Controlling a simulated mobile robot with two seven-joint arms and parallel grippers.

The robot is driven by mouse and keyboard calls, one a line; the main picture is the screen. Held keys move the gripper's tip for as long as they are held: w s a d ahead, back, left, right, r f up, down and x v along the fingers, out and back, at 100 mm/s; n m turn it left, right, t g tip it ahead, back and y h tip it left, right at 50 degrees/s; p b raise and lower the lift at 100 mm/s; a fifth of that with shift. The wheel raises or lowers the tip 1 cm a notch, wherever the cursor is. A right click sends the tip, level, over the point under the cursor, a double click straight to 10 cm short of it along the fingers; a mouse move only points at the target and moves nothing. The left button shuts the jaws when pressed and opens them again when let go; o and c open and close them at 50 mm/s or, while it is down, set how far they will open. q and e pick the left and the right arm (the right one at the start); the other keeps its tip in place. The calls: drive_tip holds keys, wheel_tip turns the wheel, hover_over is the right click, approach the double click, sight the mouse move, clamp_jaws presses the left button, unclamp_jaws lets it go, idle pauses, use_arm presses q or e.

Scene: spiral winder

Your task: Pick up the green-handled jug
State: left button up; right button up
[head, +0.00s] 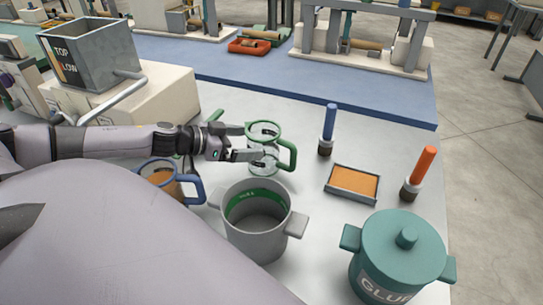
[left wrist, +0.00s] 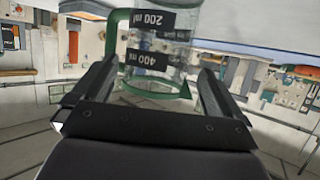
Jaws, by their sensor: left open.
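The green-handled jug (head: 264,167) is clear with a green rim. It stands upright on the grey table, its green handle on the right side. My left gripper (head: 256,143) reaches it from the left, open, with its fingers at either side of the jug's body. In the left wrist view the jug (left wrist: 158,60) is between the two open fingers (left wrist: 147,85), upside down, with its 200 ml and 400 ml labels showing. I cannot tell whether the fingers touch it. My right gripper is not in view.
A grey pot (head: 257,240) stands just in front of the jug, and a blue-handled jug (head: 160,172) is to the left. A blue-handled brush (head: 327,132), an orange tray (head: 352,184), an orange-handled brush (head: 419,174) and a teal glue pot (head: 400,255) are to the right.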

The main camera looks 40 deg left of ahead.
sight(272, 153)
use_arm(q)
drive_tip(key=shift+w+d+f+b, duration=0.25)
drive_tip(key=shift+w+b, duration=0.3)
drive_tip(key=shift+b, duration=0.05)
drive_tip(key=shift+b+x, duration=0.3)
drive_tip(key=shift+x, duration=0.5)
drive_tip(key=shift+w+d+f+p, duration=0.15)
drive_tip(key=shift+w+p, duration=0.15)
drive_tip(key=shift+w, duration=0.15)
drive_tip(key=shift+w+d+f, duration=0.2)
drive_tip(key=shift+w+d, duration=0.1)
drive_tip(key=shift+w, duration=0.15)
drive_tip(key=c, duration=0.8)
